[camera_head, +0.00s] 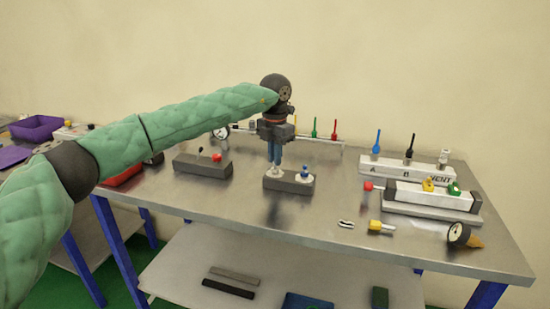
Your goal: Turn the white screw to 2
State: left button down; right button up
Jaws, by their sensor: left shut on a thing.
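A dark grey block (289,184) lies on the metal table. It carries a white screw (275,175) at its left end and a blue screw (305,171) on a white base at its right end. My left gripper (274,163) points straight down over the block's left end, its blue fingers shut on the white screw. The fingers hide most of that screw, and I cannot read any number or mark beside it. My right gripper is not in view.
A rack labelled VENT (407,168) and a white cylinder unit (434,198) stand right. A yellow-handled tool (381,227) and a round gauge (458,233) lie front right. The front middle table is clear.

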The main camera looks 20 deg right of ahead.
pick_arm(q)
jog(key=shift+r, duration=0.15)
jog(key=c, duration=1.5)
grip_release()
